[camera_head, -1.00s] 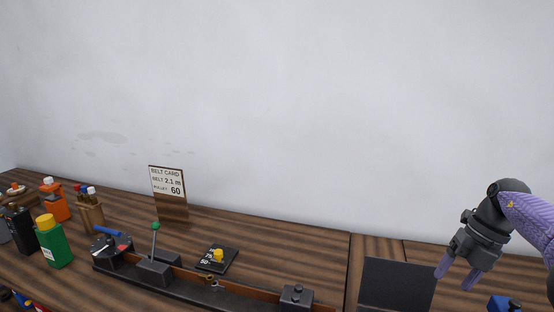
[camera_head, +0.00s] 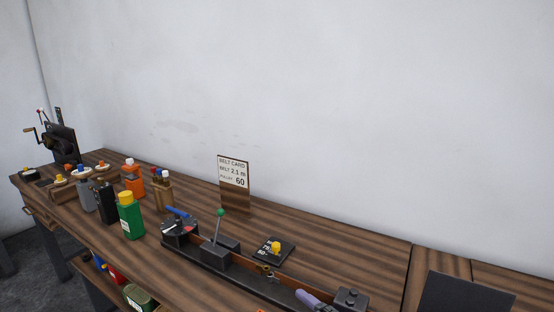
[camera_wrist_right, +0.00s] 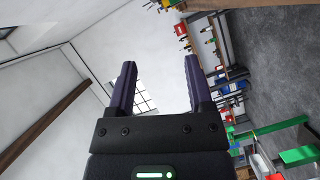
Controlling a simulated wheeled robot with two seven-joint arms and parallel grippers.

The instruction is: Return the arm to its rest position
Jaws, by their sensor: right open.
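My right gripper (camera_wrist_right: 160,88) shows in the right wrist view with its two dark purple fingers apart and nothing between them. Beyond it are a pale wall, a window and a grey floor, with no object close to the fingers. In the head view a small lilac piece, coloured like my arm, pokes in at the bottom edge near the belt stand; I cannot tell which part it is. My left gripper is in neither view.
The wooden bench (camera_head: 335,255) carries a belt stand with a green-knobbed lever (camera_head: 220,213), a belt card (camera_head: 234,174), a green bottle (camera_head: 130,218) and a hand-cranked machine (camera_head: 64,143). The wrist view shows shelves and a green frame (camera_wrist_right: 270,128) at the right.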

